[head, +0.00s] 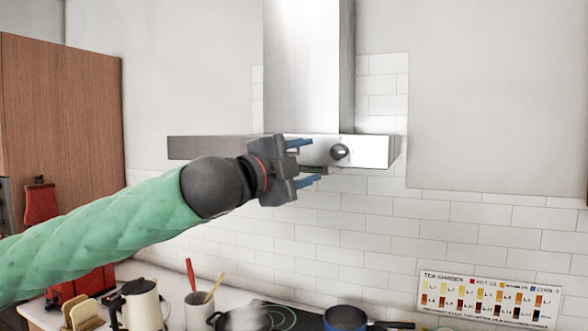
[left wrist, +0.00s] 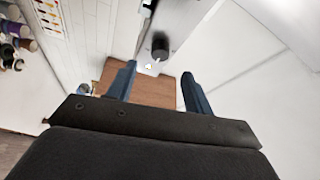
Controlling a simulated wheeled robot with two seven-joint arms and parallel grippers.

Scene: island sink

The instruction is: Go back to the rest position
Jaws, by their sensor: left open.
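My left gripper (head: 308,162) is raised in front of the steel range hood in the head view, with its arm coming in from the left. Its two blue fingers are apart and nothing is between them. In the left wrist view the fingers (left wrist: 157,85) also stand apart. The black hood knob (head: 340,151) is just right of the fingertips in the head view, and it shows beyond the fingers in the left wrist view (left wrist: 160,45). I cannot tell whether the gripper touches the hood. My right gripper is not in view.
The range hood (head: 375,150) hangs on the tiled wall. A wooden cabinet (head: 65,130) stands at left. A tea chart (head: 488,298) is at lower right.

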